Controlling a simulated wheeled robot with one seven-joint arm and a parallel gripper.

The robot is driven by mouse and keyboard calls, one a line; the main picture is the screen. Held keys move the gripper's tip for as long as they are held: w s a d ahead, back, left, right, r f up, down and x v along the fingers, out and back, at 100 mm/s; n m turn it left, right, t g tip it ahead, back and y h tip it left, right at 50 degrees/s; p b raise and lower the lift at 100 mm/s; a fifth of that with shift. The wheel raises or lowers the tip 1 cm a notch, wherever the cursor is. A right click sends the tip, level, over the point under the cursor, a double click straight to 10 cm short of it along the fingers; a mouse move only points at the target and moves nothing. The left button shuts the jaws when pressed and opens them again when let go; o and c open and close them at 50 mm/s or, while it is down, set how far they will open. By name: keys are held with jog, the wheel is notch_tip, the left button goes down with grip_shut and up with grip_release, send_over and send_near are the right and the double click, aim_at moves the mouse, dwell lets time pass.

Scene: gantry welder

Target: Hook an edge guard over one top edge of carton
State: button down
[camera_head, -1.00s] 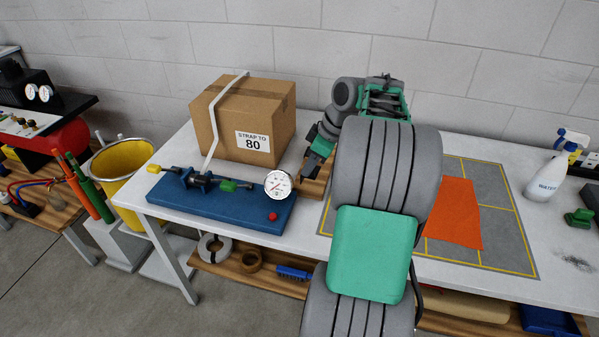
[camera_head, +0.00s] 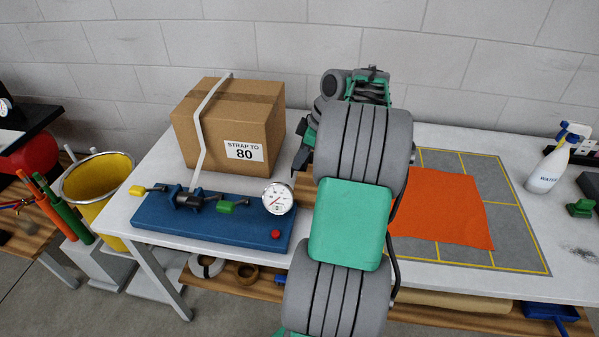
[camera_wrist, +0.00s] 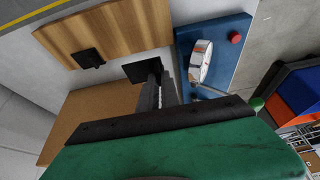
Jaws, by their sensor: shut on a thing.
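The brown carton (camera_head: 228,125) stands on the table at the left with a white strap (camera_head: 198,130) over it. Its top edges show bare of guards in the head view. The carton (camera_wrist: 85,115) also shows in the wrist view, left of my fingers. My gripper (camera_wrist: 157,82) is shut on a small black edge guard (camera_wrist: 140,70), held near the end of a wooden board (camera_wrist: 110,35). A second black edge guard (camera_wrist: 88,58) lies on the board. In the head view my gripper (camera_head: 299,158) is just right of the carton, mostly hidden by my arm.
A blue tensioner base (camera_head: 210,225) with a round gauge (camera_head: 278,197) and red button lies in front of the carton. An orange cloth (camera_head: 440,210) lies on the grey mat (camera_head: 515,225) at right. A spray bottle (camera_head: 552,165) stands at far right.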

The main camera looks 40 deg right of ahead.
notch_tip(320, 180, down, 8)
jog(key=shift+f, duration=0.2)
jog(key=c, duration=1.6)
grip_release()
jog(key=shift+r+p, duration=0.15)
jog(key=shift+p, duration=0.2)
